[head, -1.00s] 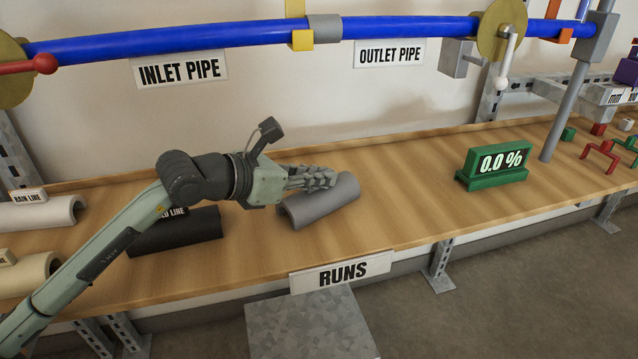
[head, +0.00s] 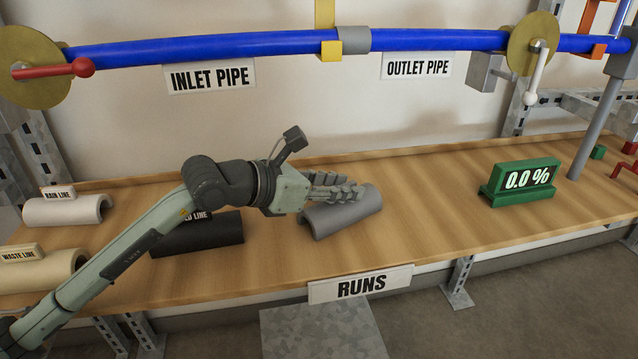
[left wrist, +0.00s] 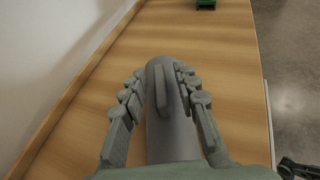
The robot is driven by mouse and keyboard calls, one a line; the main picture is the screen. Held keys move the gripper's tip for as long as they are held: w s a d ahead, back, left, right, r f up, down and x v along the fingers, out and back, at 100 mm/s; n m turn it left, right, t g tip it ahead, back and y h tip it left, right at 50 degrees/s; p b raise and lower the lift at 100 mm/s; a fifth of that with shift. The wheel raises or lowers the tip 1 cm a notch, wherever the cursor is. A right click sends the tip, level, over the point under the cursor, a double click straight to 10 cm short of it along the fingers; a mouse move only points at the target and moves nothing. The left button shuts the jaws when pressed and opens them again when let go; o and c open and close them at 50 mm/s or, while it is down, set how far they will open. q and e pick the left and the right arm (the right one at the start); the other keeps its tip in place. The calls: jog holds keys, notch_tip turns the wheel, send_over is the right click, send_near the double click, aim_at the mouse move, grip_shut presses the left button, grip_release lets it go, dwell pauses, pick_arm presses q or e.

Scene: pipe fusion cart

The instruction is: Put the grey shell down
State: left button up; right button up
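The grey shell (head: 345,218), a half-pipe, lies on the wooden bench behind the RUNS sign, hollow side down. In the left wrist view the shell (left wrist: 172,138) runs lengthwise between my fingers, with a thin upright tag (left wrist: 161,90) on top. My left gripper (head: 362,188) is just over the shell; its fingers hide part of the top. In the left wrist view the gripper (left wrist: 158,72) is open, one finger along each side of the shell, apart from the tag. Whether the fingers touch the shell's sides is unclear.
A black shell (head: 198,236) lies left of the grey one, partly behind my left arm. A white shell (head: 65,211) and a cream shell (head: 42,273) lie further left. A green 0.0 % display (head: 520,180) stands right. The bench between is clear. A blue pipe (head: 210,50) runs above.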

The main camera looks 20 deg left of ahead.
pick_arm(q)
jog(key=b+v, duration=0.2)
jog(key=v, duration=0.9)
jog(key=shift+s+r, duration=0.15)
jog(key=shift+s, duration=0.2)
pick_arm(e)
jog(key=v, duration=0.3)
jog(key=d+v, duration=0.1)
jog(key=shift+s+a+r, duration=0.1)
jog(key=shift+s+r, duration=0.2)
jog(key=shift+r, duration=0.05)
pick_arm(q)
jog(key=shift+a, duration=0.15)
